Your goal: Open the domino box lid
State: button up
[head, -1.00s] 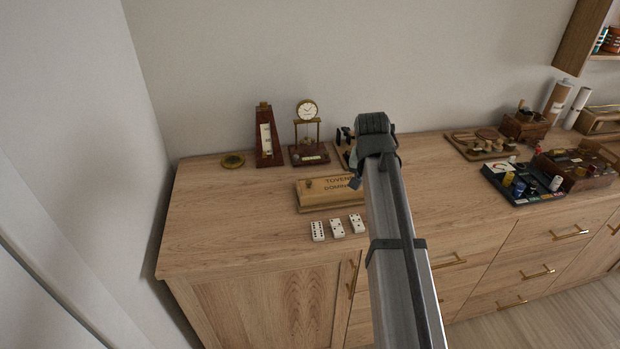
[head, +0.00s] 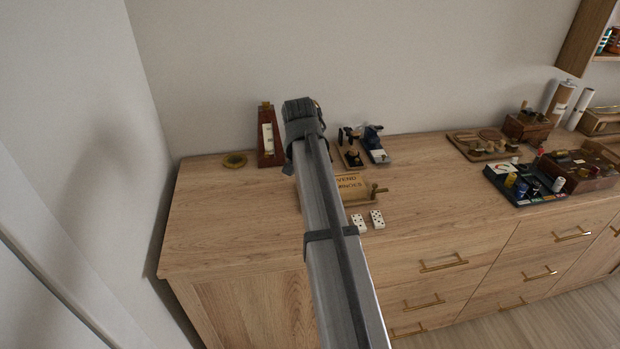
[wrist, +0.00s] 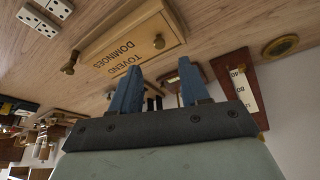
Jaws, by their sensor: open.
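The domino box (head: 352,186) is a light wooden box lettered "TOVEND DOMINOES" on the cabinet top; my arm hides its left part. The wrist view shows more of the box (wrist: 112,37), with the lettering upside down. Its lid appears closed. One dark knob (wrist: 158,41) stands on the lettered face and a brass knob (wrist: 70,65) projects at one end, the right end in the head view (head: 377,190). My gripper (wrist: 158,84) is open and empty, its blue fingers apart near the box's lettered edge, with no clear contact. In the head view, my arm hides the fingers.
Dominoes (head: 358,223) lie in front of the box. The metronome (head: 268,138) and a brass dish (head: 234,160) stand behind and left. Small trays (head: 375,150) stand behind right. A board game tray (head: 522,187) is far right. The cabinet top's left front is clear.

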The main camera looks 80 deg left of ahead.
jog(key=x, duration=0.8)
jog(key=shift+r, duration=0.1)
grip_shut()
dwell(0.5)
